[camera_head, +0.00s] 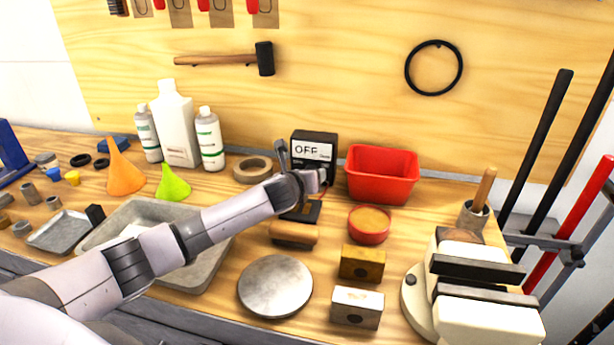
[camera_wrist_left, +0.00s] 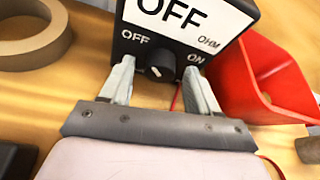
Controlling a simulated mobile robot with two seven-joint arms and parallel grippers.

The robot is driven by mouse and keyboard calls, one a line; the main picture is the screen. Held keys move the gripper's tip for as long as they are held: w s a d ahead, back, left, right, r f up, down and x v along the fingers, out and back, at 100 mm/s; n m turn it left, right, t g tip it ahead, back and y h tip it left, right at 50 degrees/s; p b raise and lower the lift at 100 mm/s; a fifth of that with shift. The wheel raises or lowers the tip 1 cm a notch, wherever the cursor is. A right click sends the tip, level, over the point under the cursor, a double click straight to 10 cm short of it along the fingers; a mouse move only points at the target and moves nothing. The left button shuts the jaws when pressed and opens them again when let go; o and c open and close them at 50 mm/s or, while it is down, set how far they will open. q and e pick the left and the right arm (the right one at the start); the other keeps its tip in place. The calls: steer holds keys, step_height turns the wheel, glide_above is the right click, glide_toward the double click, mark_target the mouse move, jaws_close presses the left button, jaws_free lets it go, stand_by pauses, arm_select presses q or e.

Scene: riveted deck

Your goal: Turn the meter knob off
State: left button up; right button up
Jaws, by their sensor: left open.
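The black meter (camera_head: 315,150) stands upright at the back of the workbench against the wooden board. Its white display reads OFF in both views. In the left wrist view the meter (camera_wrist_left: 240,15) fills the top middle, and its dark round knob (camera_wrist_left: 160,66) sits between the printed OFF and ON labels. My left gripper (camera_wrist_left: 160,82) is open, with one finger on each side of the knob; I cannot tell whether they touch it. In the head view my left arm reaches in from the left, and its gripper (camera_head: 318,180) covers the meter's lower front. My right gripper is not in view.
A red bin (camera_head: 382,176) stands just right of the meter. A tape roll (camera_head: 252,170) lies to its left, beside white bottles (camera_head: 176,125). A brush-like block (camera_head: 293,234), a round metal plate (camera_head: 275,287) and a vise (camera_head: 480,290) occupy the front.

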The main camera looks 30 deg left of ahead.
arm_select(q)
steer(key=shift+s, duration=0.1)
steer(key=shift+p+v, duration=0.4)
steer(key=shift+v, duration=3.1)
